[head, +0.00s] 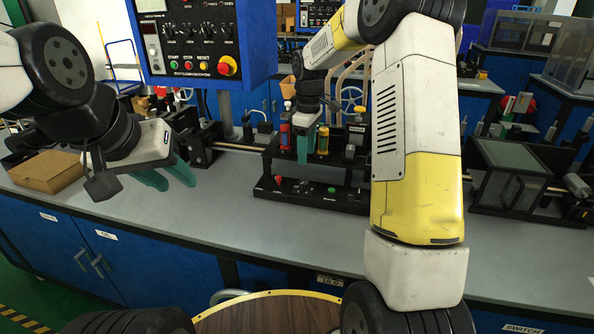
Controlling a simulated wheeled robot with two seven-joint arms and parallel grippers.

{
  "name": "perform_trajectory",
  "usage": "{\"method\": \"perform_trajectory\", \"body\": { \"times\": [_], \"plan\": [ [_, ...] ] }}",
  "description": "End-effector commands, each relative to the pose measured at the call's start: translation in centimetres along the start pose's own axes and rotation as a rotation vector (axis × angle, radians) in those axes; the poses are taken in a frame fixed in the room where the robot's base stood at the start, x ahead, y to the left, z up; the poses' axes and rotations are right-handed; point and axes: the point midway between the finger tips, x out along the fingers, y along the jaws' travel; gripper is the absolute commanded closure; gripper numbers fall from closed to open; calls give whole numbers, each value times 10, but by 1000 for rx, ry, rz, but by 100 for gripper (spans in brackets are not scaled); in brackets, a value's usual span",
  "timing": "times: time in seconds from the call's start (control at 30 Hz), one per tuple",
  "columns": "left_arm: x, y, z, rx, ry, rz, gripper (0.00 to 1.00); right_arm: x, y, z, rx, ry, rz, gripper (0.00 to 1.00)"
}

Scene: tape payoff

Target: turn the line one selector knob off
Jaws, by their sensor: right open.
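A blue control box (258,52) with a grey front panel (204,38) hangs at upper left. The panel carries a row of small black knobs (188,31), coloured push buttons and a red emergency stop (227,66). The knob labels are too small to read, so I cannot tell which is the line one selector. My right gripper (304,148) points down, open, over a black bench unit (310,178), right of and beyond the panel. Its fingertips partly blend with parts behind. My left gripper (167,177) is open and empty above the bench, below the panel.
The grey bench (230,212) has clear room in front of the black unit. A cardboard box (47,172) lies at left. Red (285,136) and yellow (323,140) cylinders stand on the unit. A dark-framed clear case (508,175) stands at right. My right arm hides the bench's middle right.

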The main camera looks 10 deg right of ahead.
Motion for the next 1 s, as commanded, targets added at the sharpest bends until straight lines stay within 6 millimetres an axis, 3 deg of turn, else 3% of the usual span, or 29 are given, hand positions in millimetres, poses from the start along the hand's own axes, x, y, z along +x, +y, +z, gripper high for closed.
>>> {"method": "perform_trajectory", "body": {
  "times": [0.03,0.2,0.37,0.7,1.0],
  "plan": [
    [0,0,0,0,0,0,64,14,6,-4,-26,-10,-16,50],
    [0,0,0,0,0,0,64,37,15,-10,-80,-27,-38,50],
    [0,0,0,0,0,0,64,53,15,-11,-91,-32,-43,50],
    [0,0,0,0,0,0,64,105,13,-8,-89,-32,-43,50],
    [0,0,0,0,0,0,64,118,13,-8,-88,-30,-41,50]
  ]
}}
